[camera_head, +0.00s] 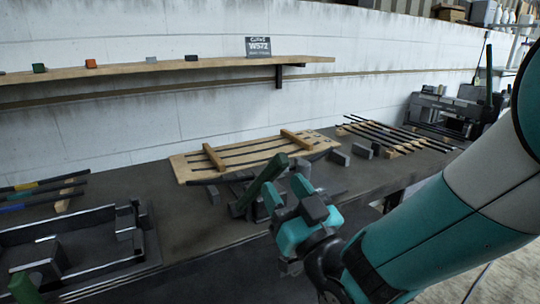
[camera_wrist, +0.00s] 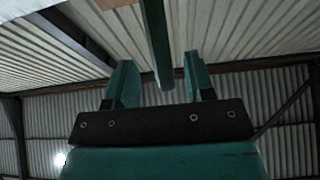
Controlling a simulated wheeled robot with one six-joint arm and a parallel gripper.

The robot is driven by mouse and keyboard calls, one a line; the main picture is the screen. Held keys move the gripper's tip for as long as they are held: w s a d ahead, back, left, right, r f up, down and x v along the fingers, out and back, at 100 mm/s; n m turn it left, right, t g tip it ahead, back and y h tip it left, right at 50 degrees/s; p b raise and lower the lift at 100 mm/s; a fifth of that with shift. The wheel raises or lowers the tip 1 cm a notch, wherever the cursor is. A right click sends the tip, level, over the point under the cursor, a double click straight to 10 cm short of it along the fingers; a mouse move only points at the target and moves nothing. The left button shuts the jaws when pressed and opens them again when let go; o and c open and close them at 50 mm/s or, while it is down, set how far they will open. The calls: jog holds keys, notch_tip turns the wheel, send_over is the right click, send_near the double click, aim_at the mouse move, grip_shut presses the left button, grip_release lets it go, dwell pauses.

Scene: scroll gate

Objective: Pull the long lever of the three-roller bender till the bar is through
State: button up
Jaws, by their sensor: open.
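A dark machine (camera_head: 241,209) with a thick green lever (camera_head: 264,180) stands near the middle of the bench in the head view. The lever slants up to the right. I take this machine for the bender, but its rollers and the bar in it cannot be made out. My gripper (camera_head: 287,190) is open, just right of the lever, with its teal fingers pointing up. In the wrist view a green bar (camera_wrist: 156,45), likely the lever, comes down from the top edge between the spread fingers of my gripper (camera_wrist: 160,84). No contact shows there.
A wooden board (camera_head: 188,167) with dark strips lies behind the machine, with grey blocks (camera_head: 339,157) to its right. A dark metal frame (camera_head: 75,235) stands at left. Dark rods (camera_head: 385,132) lie farther right, before a black machine (camera_head: 440,110). A shelf (camera_head: 130,68) runs along the wall.

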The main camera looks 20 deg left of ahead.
aim_at(276, 176)
jog(key=p+x, duration=0.2)
jog(key=x, duration=0.2)
jog(key=shift+w+a+r, duration=0.2)
jog(key=shift+r, duration=0.15)
jog(key=shift+w+a+p, duration=0.35)
jog(key=shift+a+p, duration=0.1)
